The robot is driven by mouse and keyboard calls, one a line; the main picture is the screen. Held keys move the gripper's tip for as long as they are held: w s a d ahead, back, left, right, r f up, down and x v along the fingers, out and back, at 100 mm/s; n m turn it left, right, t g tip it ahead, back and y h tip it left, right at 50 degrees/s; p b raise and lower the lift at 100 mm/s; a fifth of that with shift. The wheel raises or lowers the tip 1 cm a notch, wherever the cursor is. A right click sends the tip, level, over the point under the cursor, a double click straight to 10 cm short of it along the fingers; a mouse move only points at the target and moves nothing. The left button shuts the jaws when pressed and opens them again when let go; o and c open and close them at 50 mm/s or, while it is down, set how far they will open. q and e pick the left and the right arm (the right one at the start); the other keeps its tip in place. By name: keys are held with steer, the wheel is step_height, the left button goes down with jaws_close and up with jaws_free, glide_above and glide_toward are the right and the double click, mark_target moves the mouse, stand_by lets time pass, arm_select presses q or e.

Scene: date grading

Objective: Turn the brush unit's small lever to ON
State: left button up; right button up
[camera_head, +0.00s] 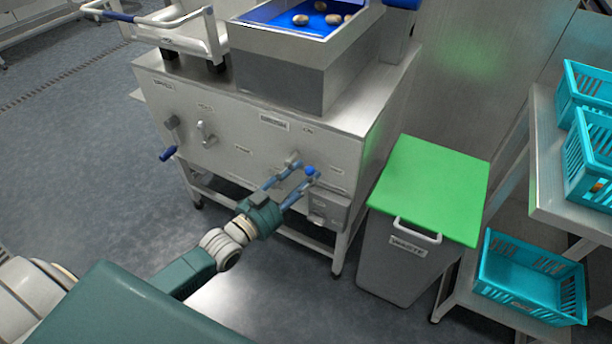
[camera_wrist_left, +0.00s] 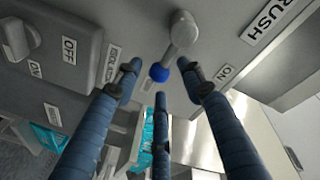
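The brush unit's small lever shows in the left wrist view as a pale metal arm with a blue ball tip (camera_wrist_left: 160,72), angled down-left from its rounded pivot. In the head view its blue tip (camera_head: 310,170) shows at the cabinet's front face. An ON label (camera_wrist_left: 224,72) lies right of the lever, and a partly hidden label (camera_wrist_left: 112,62) lies left. My left gripper (camera_head: 307,170) is open, its blue fingers spread around the blue tip. I cannot tell whether any finger touches it. A large label ending in RUSH (camera_wrist_left: 268,20) is at upper right. My right gripper is out of view.
The steel cabinet (camera_head: 240,160) has other controls at left, including a blue-ended handle (camera_head: 168,153). A grey knob (camera_wrist_left: 18,40) with OFF and ON labels shows in the wrist view. A green-lidded waste bin (camera_head: 430,190) stands to the right, near a teal crate (camera_head: 525,280).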

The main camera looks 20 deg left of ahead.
arm_select(q)
steer(key=shift+w+d, duration=0.2)
steer(key=shift+w, duration=0.45)
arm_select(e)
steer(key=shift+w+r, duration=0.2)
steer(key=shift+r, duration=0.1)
arm_select(q)
jaws_close()
